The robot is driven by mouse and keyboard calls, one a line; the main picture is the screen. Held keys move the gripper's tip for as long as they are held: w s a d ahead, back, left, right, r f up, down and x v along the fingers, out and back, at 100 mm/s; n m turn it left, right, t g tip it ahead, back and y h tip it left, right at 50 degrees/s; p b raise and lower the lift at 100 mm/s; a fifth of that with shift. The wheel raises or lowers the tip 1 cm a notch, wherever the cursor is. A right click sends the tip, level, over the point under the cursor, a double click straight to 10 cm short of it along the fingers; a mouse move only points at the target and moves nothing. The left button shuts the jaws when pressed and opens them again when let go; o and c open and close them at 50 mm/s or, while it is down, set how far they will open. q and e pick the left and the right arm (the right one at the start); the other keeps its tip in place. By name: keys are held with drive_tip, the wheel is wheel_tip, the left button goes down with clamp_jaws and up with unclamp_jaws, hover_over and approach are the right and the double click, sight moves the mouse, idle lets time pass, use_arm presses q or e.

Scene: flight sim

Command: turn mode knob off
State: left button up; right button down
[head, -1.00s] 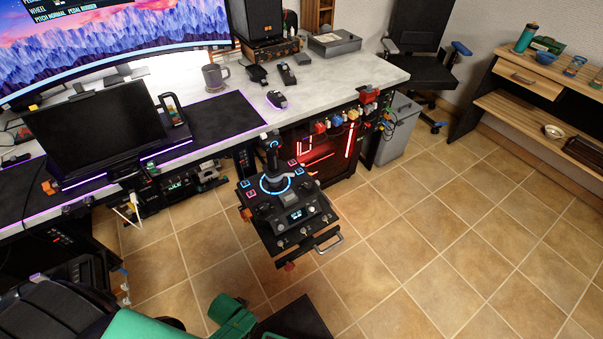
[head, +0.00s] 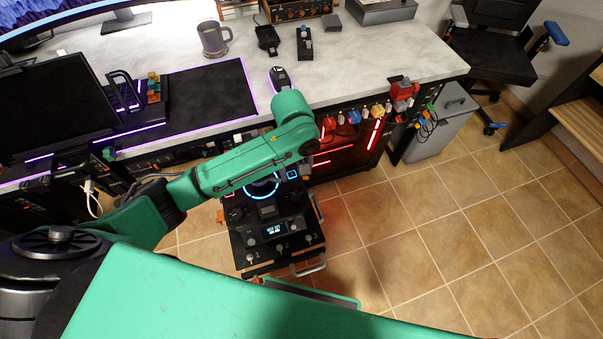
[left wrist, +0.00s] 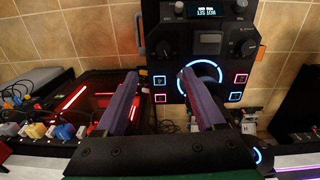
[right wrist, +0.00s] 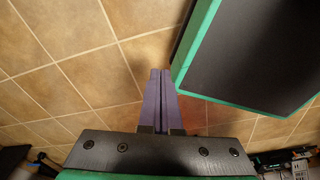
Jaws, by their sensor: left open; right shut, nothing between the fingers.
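The black control panel (head: 290,225) stands in front of the desk, with a lit display (head: 272,230) and small silver controls along its front edge. In the left wrist view the panel (left wrist: 205,65) appears upside down, with a dark knob (left wrist: 164,48) on the left and another knob (left wrist: 246,48) on the right. I cannot tell which control is the mode knob. My left gripper (left wrist: 160,100) is open and empty, its fingers apart over the blue-ring end of the panel. My left arm hides its fingers and the joystick in the head view. My right gripper (right wrist: 158,95) is shut and empty above the floor.
The desk (head: 350,60) behind carries a mug (head: 214,38), a mouse (head: 279,78) and a dark mat (head: 210,105). Several coloured plugs hang at its front edge, beside a grey bin (head: 440,125). The tiled floor to the right is clear.

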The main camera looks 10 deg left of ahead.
use_arm(q)
drive_tip(key=f, duration=0.1)
drive_tip(key=b, duration=0.1)
hover_over(296, 196)
drive_tip(key=f, duration=0.5)
drive_tip(key=shift+s+a+f, duration=0.1)
drive_tip(key=shift+s+f, duration=0.15)
drive_tip(key=shift+f, duration=0.1)
drive_tip(key=f+b, duration=0.1)
drive_tip(key=f, duration=0.6)
drive_tip(key=shift+w+f+b, duration=0.1)
drive_tip(key=shift+w+b, duration=0.1)
drive_tip(key=shift+b, duration=0.1)
clamp_jaws()
drive_tip(key=shift+n, duration=0.3)
use_arm(e)
drive_tip(key=shift+s+d+f, duration=0.1)
drive_tip(key=shift+d+f, duration=0.1)
drive_tip(key=shift+f, duration=0.35)
drive_tip(key=shift+s+d+f, duration=0.1)
drive_tip(key=shift+d+f, duration=0.1)
drive_tip(key=shift+f, duration=0.3)
